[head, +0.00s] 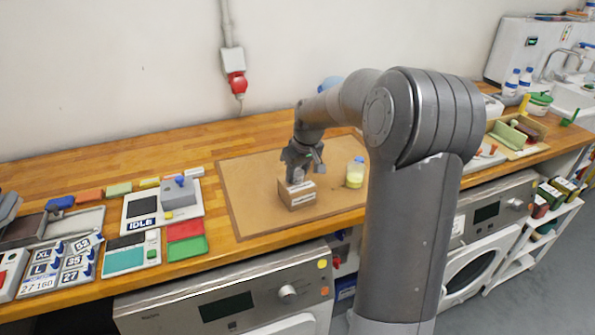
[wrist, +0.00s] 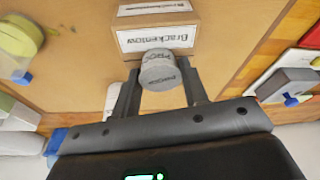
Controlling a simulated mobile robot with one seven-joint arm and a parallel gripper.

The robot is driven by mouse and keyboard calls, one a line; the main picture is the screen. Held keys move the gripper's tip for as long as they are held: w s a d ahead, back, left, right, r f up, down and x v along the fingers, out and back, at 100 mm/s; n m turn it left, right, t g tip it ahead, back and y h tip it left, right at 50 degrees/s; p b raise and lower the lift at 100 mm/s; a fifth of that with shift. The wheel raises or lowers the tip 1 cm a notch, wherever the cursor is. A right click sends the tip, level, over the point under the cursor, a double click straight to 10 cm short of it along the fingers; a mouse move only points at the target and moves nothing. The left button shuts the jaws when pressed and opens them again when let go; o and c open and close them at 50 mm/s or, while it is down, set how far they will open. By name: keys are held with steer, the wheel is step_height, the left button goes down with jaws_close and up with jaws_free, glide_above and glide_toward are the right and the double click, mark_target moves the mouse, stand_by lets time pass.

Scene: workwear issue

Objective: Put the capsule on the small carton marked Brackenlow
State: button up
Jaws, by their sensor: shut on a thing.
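My gripper (head: 297,177) is shut on a grey, round-ended capsule (wrist: 160,70), which has dark lettering on its face. The small carton (head: 298,197) is a brown cardboard box with white labels, standing on the brown mat. In the wrist view one label on the carton (wrist: 200,40) reads Brackenlow. The capsule is held between the fingertips at the carton, directly over it in the head view. I cannot tell whether its underside touches the carton; the gripper hides part of the carton's top.
A bottle (head: 355,174) of pale yellow liquid with a blue cap stands right of the carton on the mat (head: 250,185). Red (head: 185,230) and green (head: 187,248) trays and a device marked IDLE (head: 141,208) lie to the left. The mat's left part is clear.

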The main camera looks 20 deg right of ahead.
steer(key=o, duration=1)
steer(key=shift+f, duration=0.1)
steer(key=shift+c, duration=0.2)
steer(key=a+v, duration=0.1)
steer(key=v, duration=1.1)
steer(key=s+a+r+h, duration=0.1)
steer(key=s+a+r, duration=0.2)
steer(key=s+a, duration=0.25)
steer(key=s+a+f+m+t, duration=0.1)
steer(key=s+a+f, duration=0.1)
steer(key=s, duration=1)
steer(key=s+a+f+m+t, duration=0.1)
steer(key=s+a, duration=0.3)
steer(key=s, duration=0.9)
steer(key=shift+a+f+m+t, duration=0.3)
steer(key=shift+f+m, duration=0.05)
steer(key=shift+m, duration=0.45)
